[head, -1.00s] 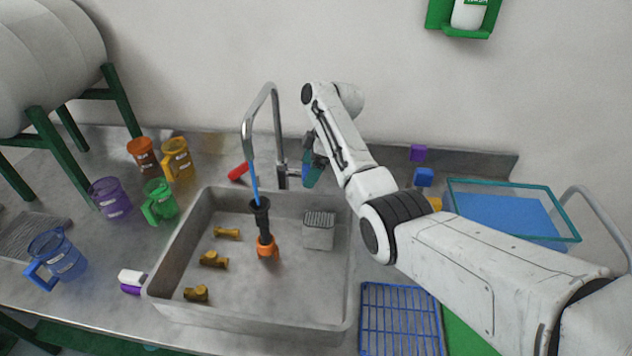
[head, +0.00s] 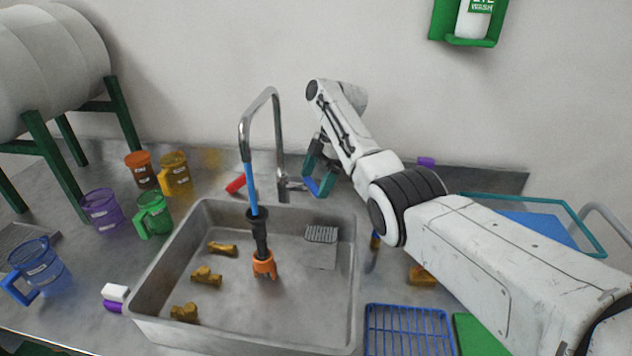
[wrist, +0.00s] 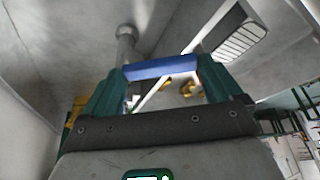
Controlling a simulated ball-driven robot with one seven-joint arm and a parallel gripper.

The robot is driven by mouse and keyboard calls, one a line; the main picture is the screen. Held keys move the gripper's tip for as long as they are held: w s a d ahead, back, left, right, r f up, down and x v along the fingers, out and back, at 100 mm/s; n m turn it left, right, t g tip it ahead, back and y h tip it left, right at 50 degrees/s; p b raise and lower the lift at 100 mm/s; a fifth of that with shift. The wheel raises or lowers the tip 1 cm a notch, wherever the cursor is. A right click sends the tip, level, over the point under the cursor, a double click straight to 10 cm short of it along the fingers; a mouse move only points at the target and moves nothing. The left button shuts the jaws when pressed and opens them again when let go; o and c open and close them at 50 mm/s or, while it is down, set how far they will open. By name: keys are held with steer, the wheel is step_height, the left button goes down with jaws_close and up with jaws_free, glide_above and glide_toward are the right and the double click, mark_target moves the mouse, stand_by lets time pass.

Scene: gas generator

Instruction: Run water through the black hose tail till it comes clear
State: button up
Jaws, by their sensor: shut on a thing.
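The black hose tail (head: 261,238) with an orange end fitting (head: 264,263) stands upright in the sink (head: 190,330). A blue column, seemingly water, runs from the tap (head: 281,140) spout into its top; I cannot tell how clear the water is. My gripper (head: 319,186) is behind the sink, just right of the tap and its lever (head: 295,185). In the wrist view, my gripper (wrist: 162,70) has teal fingers set wide apart, shut on a blue bar (wrist: 160,68) between their tips. I cannot tell whether it touches the lever.
Several brass fittings (head: 207,276) and a grey box with a slotted top (head: 321,250) sit in the sink. Coloured jugs, one purple (head: 101,212), stand left. A red item (head: 236,184) lies behind. A blue rack (head: 409,330) and a teal-rimmed tray (head: 570,225) are right.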

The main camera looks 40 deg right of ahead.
steer(key=shift+r, duration=0.1)
steer(key=o, duration=1.2)
steer(key=shift+c, duration=0.2)
steer(key=b+v, duration=0.1)
steer(key=v, duration=0.9)
steer(key=shift+r, duration=0.35)
steer(key=shift+d, duration=0.15)
